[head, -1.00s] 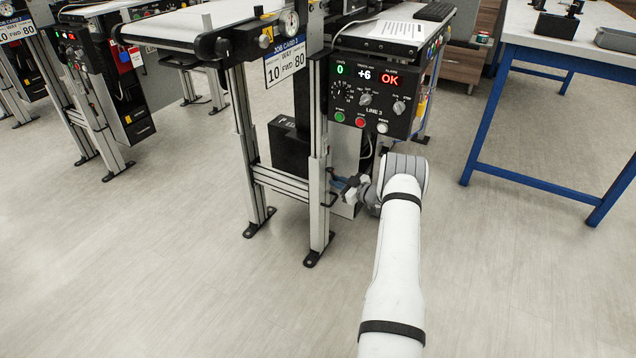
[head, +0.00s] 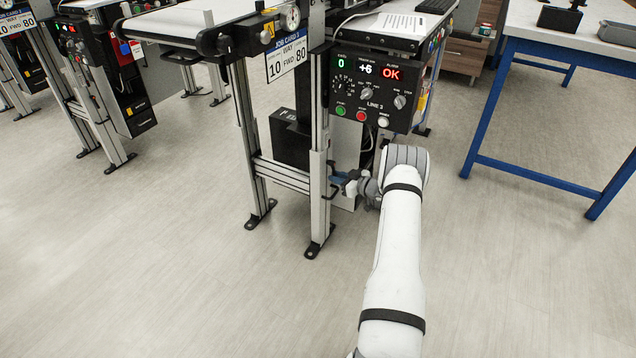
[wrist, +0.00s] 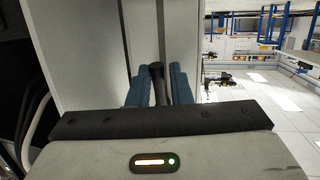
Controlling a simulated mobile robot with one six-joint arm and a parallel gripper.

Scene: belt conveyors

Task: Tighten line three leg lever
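The line 3 conveyor carries a control box (head: 372,92) labelled LINE 3. Below it is the conveyor's near leg (head: 319,190). A dark lever (wrist: 157,78) stands between my blue fingertips in the wrist view, close to the left one. In the head view the lever is small and mostly hidden by my gripper. My gripper (head: 339,179) is at the right side of the near leg; its fingers also show in the wrist view (wrist: 160,88). I cannot tell whether they press on the lever.
The control box overhangs my gripper; its displays read 0, +6 and OK. A crossbar (head: 283,174) joins the legs, with a dark box (head: 290,140) behind. A blue-framed table (head: 540,172) stands right. The floor in front is clear.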

